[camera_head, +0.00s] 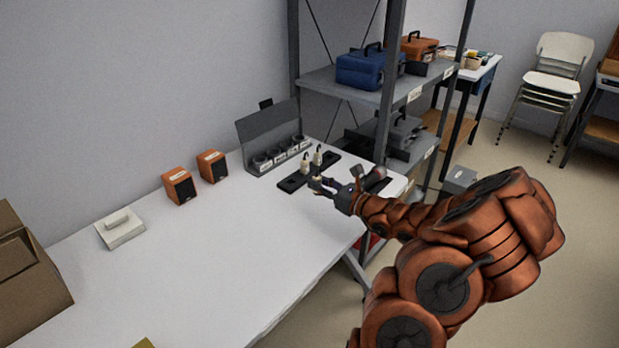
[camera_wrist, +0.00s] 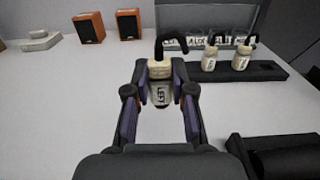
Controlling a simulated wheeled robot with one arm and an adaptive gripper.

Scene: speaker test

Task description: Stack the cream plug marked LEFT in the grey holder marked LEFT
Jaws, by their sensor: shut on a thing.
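My gripper (camera_wrist: 160,92) is shut on a cream plug (camera_wrist: 159,70) with a black cable at its top. The plug is upright, and its white label has dark marks that I cannot read for certain. In the head view my gripper (camera_head: 328,186) is above the right end of the table, in front of the black strip. A grey holder unit (camera_head: 268,126) with a raised back panel stands against the wall beyond it. It has a row of round dark cups with white labels (camera_head: 281,159), too small to read. The wrist view shows its labelled row (camera_wrist: 190,42) partly hidden.
Two other cream plugs, one nearer (camera_head: 304,164) and one farther (camera_head: 318,156), stand in a black strip (camera_head: 291,184). Two orange speakers (camera_head: 179,186) and a white block (camera_head: 120,228) sit to the left. A metal shelf (camera_head: 391,100) stands at the right. The table's middle is clear.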

